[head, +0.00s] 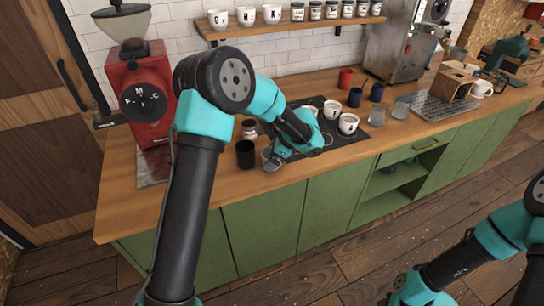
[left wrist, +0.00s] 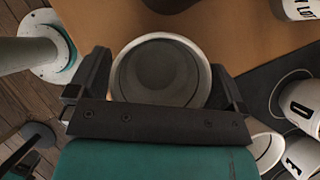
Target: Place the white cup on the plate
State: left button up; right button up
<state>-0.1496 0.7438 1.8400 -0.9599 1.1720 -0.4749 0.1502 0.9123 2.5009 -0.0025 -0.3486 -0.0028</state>
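White lettered cups stand on a dark mat (head: 372,131); one cup (head: 348,123) is at its front and another (head: 332,109) behind it. Cups also show at the right of the left wrist view (left wrist: 301,104). My left gripper (head: 272,158) is low over the counter's front, left of these cups. Its fingers are spread around a round grey thing with a pale rim and dark inside (left wrist: 160,72); I cannot tell whether they touch it. No plate can be made out clearly. My right gripper (head: 402,290) is at the bottom right, its fingers unclear.
A black cup (head: 245,154) and a small labelled jar (head: 249,129) stand just left of my left gripper. Red (head: 345,78) and dark cups (head: 355,97) stand behind the mat, glasses (head: 401,107) to its right. A red grinder (head: 140,85) is at left.

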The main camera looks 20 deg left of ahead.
pick_arm(q)
jog(key=shift+r, duration=0.15)
jog(key=v, duration=1.2)
dwell(0.6)
